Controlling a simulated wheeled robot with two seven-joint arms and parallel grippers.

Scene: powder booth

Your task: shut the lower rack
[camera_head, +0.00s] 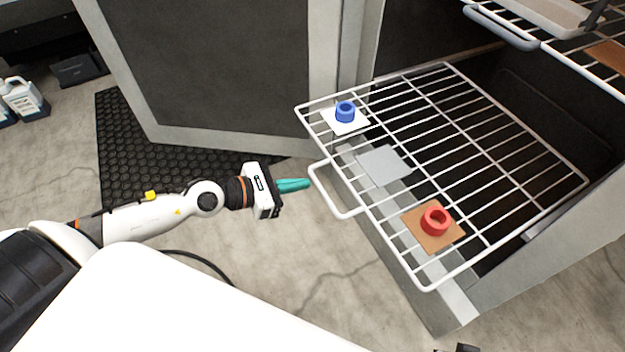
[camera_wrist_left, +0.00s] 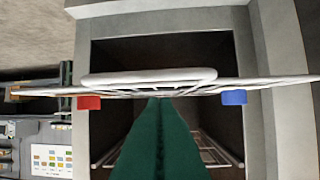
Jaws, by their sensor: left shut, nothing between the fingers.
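The lower rack (camera_head: 478,152) is a white wire shelf pulled out of the booth, with a loop handle (camera_head: 333,192) on its front edge. It holds a blue ring (camera_head: 345,110) on a white square, a bare grey square (camera_head: 384,165) and a red ring (camera_head: 435,220) on a brown square. My left gripper (camera_head: 308,184), with teal fingers, is shut and empty just in front of the handle. In the left wrist view the fingertips (camera_wrist_left: 160,99) point at the rack front, with the handle (camera_wrist_left: 150,77) just beyond them. Whether they touch it I cannot tell. My right gripper is not clearly seen.
An upper rack (camera_head: 548,40) with a tray sits above at the top right. The open booth door (camera_head: 225,70) stands to the left, above a black mat (camera_head: 130,150). White jugs (camera_head: 24,98) stand at the far left. Floor before the rack is clear.

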